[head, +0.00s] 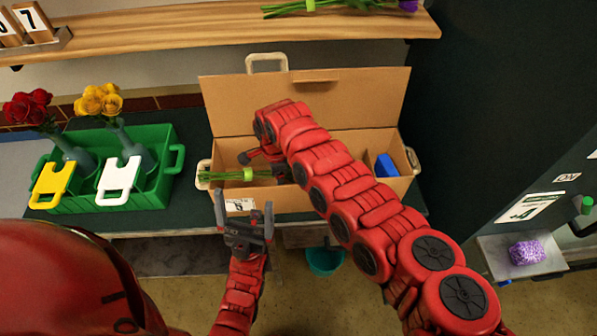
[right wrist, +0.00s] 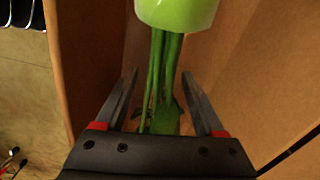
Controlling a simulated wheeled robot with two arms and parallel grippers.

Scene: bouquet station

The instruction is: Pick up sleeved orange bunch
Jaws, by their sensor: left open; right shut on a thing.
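A bunch of green stems with a light green band (head: 248,174) lies across the left part of an open cardboard box (head: 340,80). No orange blooms are visible; my right arm covers the bunch's right end. In the right wrist view, the green stems (right wrist: 165,85) run between the two fingers of my right gripper (right wrist: 163,90), with the band just beyond the fingertips. My right gripper is shut on the bunch inside the box; the head view mostly hides it. My left gripper (head: 244,218) is open and empty in front of the box's front wall.
A green crate (head: 165,190) at left holds vases with red roses (head: 28,106) and yellow roses (head: 98,100). A blue object (head: 386,165) sits in the box's right part. A wooden shelf (head: 220,30) above carries another banded bunch (head: 335,5). A dark wall stands at right.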

